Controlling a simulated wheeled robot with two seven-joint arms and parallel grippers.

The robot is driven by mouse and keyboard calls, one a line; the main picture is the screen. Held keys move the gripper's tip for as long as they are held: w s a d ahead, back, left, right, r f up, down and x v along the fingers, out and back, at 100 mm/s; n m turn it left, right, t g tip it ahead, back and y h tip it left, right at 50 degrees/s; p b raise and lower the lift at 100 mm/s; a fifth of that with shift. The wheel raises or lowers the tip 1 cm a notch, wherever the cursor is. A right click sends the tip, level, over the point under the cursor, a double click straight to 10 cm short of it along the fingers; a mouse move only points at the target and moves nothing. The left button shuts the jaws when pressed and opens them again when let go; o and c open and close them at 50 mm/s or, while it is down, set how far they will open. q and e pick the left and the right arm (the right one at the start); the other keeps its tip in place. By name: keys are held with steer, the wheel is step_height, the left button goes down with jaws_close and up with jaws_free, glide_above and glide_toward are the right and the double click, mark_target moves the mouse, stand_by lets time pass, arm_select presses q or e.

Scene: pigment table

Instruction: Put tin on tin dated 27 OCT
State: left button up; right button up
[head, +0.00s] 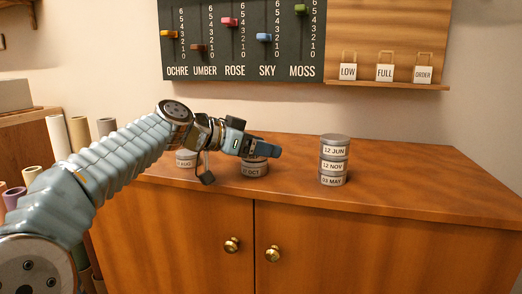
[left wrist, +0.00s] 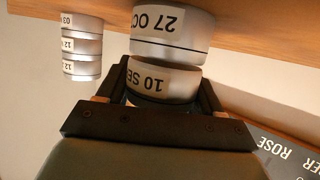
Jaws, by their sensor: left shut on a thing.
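The tin dated 27 OCT (head: 254,171) stands on the cabinet top, and its label shows upside down in the left wrist view (left wrist: 185,32). My left gripper (head: 262,149) is shut on a tin whose label reads 10 SE (left wrist: 165,80), the rest of the label being cut off. The held tin is directly over the 27 OCT tin, roughly in line with it. The two look touching or very nearly so; I cannot tell which. In the head view my gripper mostly hides the held tin. My right gripper is not in view.
A stack of tins (head: 334,165) labelled 12 JUN, 12 NOV and 03 MAY stands to the right. Another tin, reading AUG (head: 185,161), stands left, partly behind my arm. The cabinet top (head: 420,180) is clear at the right. A slider board (head: 243,65) hangs behind.

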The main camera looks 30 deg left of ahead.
arm_select(q)
steer(key=shift+f, duration=0.1)
steer(key=shift+f, duration=0.15)
steer(key=o, duration=1.1)
steer(key=shift+r, duration=0.25)
steer(key=v, duration=1.2)
